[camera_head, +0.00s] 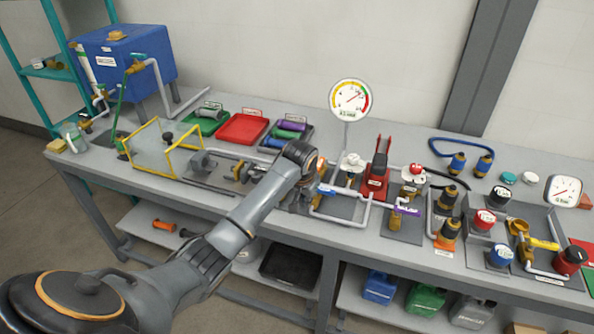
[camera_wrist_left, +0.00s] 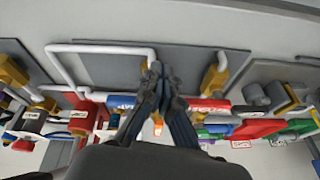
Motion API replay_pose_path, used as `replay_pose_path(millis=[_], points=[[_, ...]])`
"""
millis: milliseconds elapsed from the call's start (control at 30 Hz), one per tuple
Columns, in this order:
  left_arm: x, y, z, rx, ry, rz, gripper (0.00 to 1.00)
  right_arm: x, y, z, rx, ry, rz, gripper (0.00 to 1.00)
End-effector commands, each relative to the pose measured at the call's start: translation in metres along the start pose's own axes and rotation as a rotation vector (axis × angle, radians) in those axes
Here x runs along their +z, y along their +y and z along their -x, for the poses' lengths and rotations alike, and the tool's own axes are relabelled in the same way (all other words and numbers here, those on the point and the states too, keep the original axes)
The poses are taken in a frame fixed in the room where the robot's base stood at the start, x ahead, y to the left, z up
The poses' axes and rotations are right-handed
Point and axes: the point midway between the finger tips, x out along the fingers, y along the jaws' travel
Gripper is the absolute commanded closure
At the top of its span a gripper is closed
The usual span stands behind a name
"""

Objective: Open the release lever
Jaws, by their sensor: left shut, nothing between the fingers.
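My left gripper (camera_head: 306,198) is over the front middle of the bench, mostly hidden by its own wrist in the head view. In the left wrist view its dark fingers (camera_wrist_left: 161,80) are together and empty, in front of a white pipe. A blue handle (camera_wrist_left: 120,102) is just left of the fingers there, and a red handle (camera_wrist_left: 208,105) is just right of them. The blue handle also shows in the head view (camera_head: 327,190). A red device with an upright red handle (camera_head: 379,163) stands farther right. I cannot tell which handle is the release lever.
A pressure gauge (camera_head: 349,99) stands behind the gripper. A yellow-framed clear guard (camera_head: 165,147) is to the left, near red and green trays. Valves and bottles crowd the right side of the bench. A lower shelf holds jugs and a black tray (camera_head: 291,266).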

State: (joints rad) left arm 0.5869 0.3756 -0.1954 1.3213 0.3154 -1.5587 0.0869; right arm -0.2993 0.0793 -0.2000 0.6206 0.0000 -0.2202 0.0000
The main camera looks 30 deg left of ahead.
Motion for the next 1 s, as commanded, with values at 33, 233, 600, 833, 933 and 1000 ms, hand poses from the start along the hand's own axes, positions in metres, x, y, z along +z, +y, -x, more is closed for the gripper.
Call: replay_pose_path(millis=[33,233,600,833,933,1000], points=[[-0.012,-0.009,0.006,-0.004,0.005,0.018,1.0,0.001,0.0,0.0,0.0,-0.001,0.0,0.6],[-0.058,-0.046,0.035,-0.002,0.013,0.106,1.0,0.005,-0.001,0.001,-0.001,-0.008,0.0,0.6],[-0.1,-0.089,0.075,0.022,0.022,0.222,1.0,0.001,0.0,0.001,0.0,-0.002,0.0,0.6],[-0.101,-0.09,0.077,0.022,0.023,0.225,1.0,0.001,0.0,0.001,0.0,-0.001,0.0,0.6],[-0.101,-0.09,0.076,0.022,0.023,0.225,1.0,0.001,0.0,0.001,0.0,-0.001,0.0,0.6],[-0.101,-0.09,0.075,0.022,0.022,0.225,1.0,0.001,0.0,0.001,0.0,-0.001,0.0,0.6]])
